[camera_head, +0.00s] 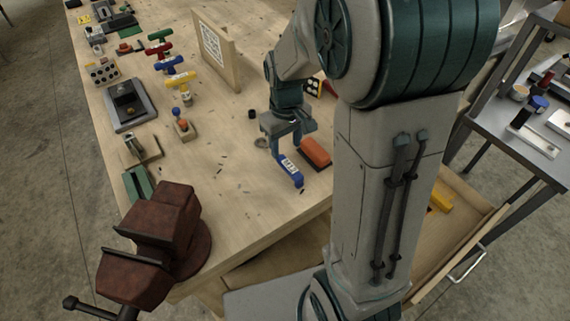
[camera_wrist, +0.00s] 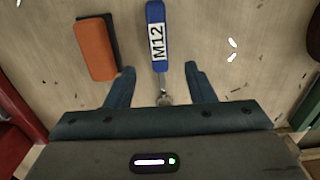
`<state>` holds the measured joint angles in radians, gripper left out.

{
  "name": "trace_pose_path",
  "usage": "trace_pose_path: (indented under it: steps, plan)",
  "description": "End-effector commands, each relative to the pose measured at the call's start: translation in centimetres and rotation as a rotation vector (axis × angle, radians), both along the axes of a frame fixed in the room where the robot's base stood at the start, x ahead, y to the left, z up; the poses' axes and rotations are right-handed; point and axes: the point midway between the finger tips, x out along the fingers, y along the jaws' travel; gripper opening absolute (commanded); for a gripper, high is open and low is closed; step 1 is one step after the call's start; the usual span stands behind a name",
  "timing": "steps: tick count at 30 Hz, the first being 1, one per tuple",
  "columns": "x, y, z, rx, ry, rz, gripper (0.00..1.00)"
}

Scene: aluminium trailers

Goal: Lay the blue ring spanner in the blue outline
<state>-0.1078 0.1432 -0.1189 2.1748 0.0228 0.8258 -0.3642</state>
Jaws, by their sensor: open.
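The blue ring spanner (camera_wrist: 157,38) lies on the wooden bench top, its blue handle bearing a white M12 label. In the wrist view its metal end reaches down between my fingers towards the palm. In the head view its blue handle (camera_head: 291,170) shows below my gripper (camera_head: 285,143). My gripper (camera_wrist: 160,82) is open, with one finger on each side of the spanner's metal end. I cannot tell whether either finger touches it. I cannot make out a blue outline in either view.
An orange block with a dark side (camera_head: 315,152) lies close beside the spanner, also in the wrist view (camera_wrist: 95,50). A dark red vise (camera_head: 163,240) stands at the near bench corner. An upright board (camera_head: 215,55) stands further back. An open drawer (camera_head: 455,230) is at right.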

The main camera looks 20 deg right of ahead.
Motion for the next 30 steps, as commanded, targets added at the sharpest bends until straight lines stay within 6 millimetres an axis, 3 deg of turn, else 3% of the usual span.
trace_pose_path:
  steps: [3,11,21,30]
  plan:
    - [0.0,0.0,-1.7,0.000,0.002,0.000,0.49]
    - [0.0,0.0,-3.5,0.000,0.002,0.000,0.49]
    - [0.0,-0.1,-7.5,0.000,0.002,0.000,0.49]
    - [0.1,-0.1,-7.8,0.001,-0.002,-0.001,0.49]
